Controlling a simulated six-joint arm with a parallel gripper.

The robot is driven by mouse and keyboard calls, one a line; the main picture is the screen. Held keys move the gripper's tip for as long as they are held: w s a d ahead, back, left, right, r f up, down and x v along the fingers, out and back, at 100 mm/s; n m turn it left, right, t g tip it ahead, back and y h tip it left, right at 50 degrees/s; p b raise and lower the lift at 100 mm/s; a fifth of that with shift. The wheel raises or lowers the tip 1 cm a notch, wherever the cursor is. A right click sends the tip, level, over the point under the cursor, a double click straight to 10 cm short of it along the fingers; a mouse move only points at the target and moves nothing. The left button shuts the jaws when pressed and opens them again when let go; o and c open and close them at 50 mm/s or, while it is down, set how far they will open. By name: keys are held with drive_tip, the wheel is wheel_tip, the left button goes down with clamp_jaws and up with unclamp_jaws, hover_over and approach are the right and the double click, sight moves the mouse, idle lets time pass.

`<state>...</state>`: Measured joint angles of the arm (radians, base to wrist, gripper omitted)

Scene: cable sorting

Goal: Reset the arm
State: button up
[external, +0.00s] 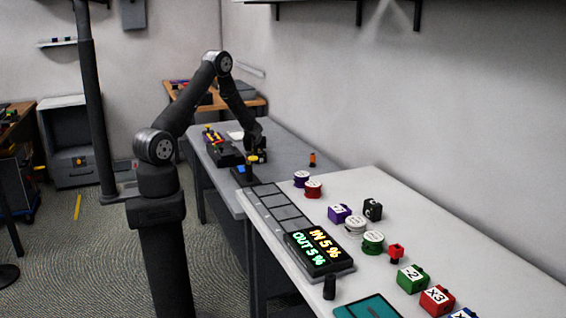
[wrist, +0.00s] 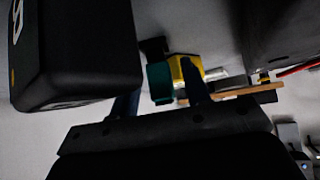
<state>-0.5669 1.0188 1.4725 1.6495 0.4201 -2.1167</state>
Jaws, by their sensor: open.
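My arm rises from its base at the left of the external view and bends down over the far grey table (external: 262,137). My gripper (external: 257,149) is low over that table, close to dark devices and a small yellow-topped item. In the wrist view my gripper (wrist: 158,90) has its two dark fingers apart. A teal block (wrist: 160,82) and a yellow piece (wrist: 184,72) show between and behind the fingers. Nothing is clearly held. In the external view my gripper partly hides what lies beneath it.
A large black box (wrist: 75,50) fills the wrist view's left. The near white table (external: 455,255) holds an IN/OUT display (external: 316,250), a green -2 block (external: 412,279), a red X3 block (external: 437,299) and several round pieces. A dark post (external: 95,100) stands behind my arm.

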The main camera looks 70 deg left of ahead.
drive_tip(key=shift+w+a+r, duration=0.1)
drive_tip(key=shift+a+r, duration=0.05)
drive_tip(key=shift+a, duration=0.1)
drive_tip(key=shift+r, duration=0.4)
